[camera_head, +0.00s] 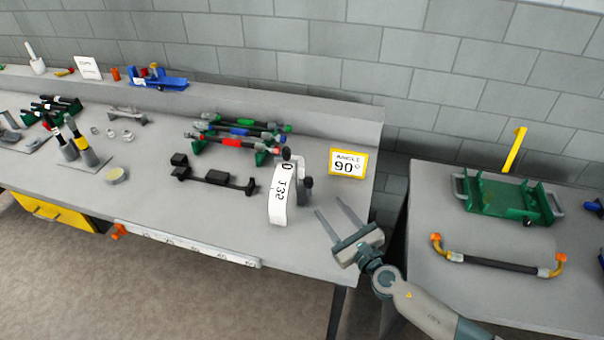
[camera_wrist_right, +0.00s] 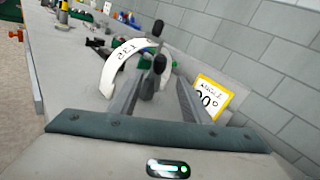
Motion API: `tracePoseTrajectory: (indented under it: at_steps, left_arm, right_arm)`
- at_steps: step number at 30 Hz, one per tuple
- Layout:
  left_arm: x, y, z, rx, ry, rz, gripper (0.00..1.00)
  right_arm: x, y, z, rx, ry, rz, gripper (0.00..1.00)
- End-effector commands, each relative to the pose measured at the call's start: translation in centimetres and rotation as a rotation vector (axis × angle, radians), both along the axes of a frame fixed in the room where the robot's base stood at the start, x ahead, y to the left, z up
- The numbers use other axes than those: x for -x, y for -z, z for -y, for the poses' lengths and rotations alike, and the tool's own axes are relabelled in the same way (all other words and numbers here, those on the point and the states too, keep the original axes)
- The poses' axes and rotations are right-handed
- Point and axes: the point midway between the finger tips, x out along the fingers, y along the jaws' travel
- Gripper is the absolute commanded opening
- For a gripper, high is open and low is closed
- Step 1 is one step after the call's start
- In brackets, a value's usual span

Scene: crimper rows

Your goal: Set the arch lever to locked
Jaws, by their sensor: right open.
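The white arch (camera_head: 282,204) with dark printed numbers stands upright near the right end of the grey bench. A dark lever with round black knobs (camera_head: 308,183) stands beside it. In the right wrist view the arch (camera_wrist_right: 124,58) curves behind a dark knob (camera_wrist_right: 159,61), which shows between my fingers. My right gripper (camera_head: 334,214) is open and empty, just right of the arch, with its fingers pointing toward it. It also shows in the right wrist view (camera_wrist_right: 155,100). I cannot tell whether it touches the lever. My left gripper is not in view.
A black fixture (camera_head: 212,180) and a rack of coloured tubes (camera_head: 240,133) lie to the left. A second table (camera_head: 480,290) at right bears a green tray (camera_head: 505,198) and a bent hose (camera_head: 500,263).

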Motion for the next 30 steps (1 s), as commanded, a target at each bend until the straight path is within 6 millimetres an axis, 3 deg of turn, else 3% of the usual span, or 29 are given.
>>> tracePoseTrajectory:
  at_steps: [11,30]
  left_arm:
    - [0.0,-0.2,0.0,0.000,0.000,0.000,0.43]
    - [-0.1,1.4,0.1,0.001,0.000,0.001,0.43]
  right_arm:
    - [-2.5,-0.1,-1.1,-0.003,0.003,0.000,0.43]
    - [-12.5,0.1,-6.0,-0.002,0.002,0.002,0.43]
